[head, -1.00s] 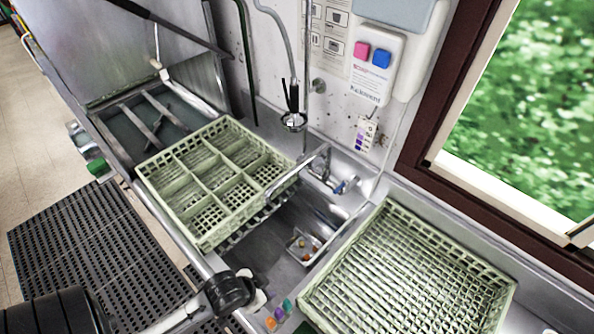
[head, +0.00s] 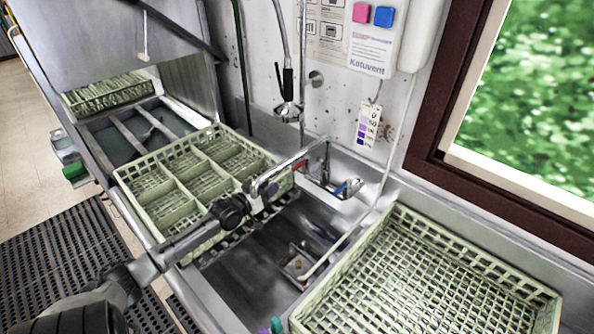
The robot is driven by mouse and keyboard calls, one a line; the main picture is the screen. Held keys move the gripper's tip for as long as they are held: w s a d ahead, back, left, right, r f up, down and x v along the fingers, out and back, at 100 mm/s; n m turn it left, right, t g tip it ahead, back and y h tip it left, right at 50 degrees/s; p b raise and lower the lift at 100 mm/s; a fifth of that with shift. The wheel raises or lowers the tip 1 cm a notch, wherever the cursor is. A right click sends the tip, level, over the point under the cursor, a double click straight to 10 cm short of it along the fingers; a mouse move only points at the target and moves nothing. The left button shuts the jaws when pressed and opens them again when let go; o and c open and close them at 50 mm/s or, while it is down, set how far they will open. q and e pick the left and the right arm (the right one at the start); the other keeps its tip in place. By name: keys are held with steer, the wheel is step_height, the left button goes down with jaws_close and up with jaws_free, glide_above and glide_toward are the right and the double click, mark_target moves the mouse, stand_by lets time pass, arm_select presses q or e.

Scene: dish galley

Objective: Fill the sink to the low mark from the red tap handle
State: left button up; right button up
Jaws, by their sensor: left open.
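The sink (head: 235,285) is a steel basin. I see no standing water in the part that shows, and I cannot make out a low mark. The tap's spout (head: 292,160) reaches over the basin from the back wall. My left gripper (head: 266,190) is open and empty, a little left of the red handle, by the spout's end. It hides part of the rack behind it; I cannot tell whether it touches the spout. My right gripper is out of view.
A green compartment rack (head: 140,170) bridges the sink's left side. A green grid rack (head: 420,275) stands on the right counter. A spray hose (head: 288,80) hangs behind the sink. The raised-door dishwasher at back left holds another rack (head: 110,93). A strainer (head: 298,262) lies in the basin.

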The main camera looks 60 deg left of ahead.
mark_target(297, 167)
arm_select(q)
steer(key=b+x, duration=0.1)
steer(key=x, duration=1)
steer(key=shift+w+b, duration=0.15)
steer(key=shift+b, duration=0.15)
steer(key=shift+b+x, duration=0.3)
steer(key=shift+x, duration=0.9)
steer(key=shift+c, duration=0.5)
jaws_close()
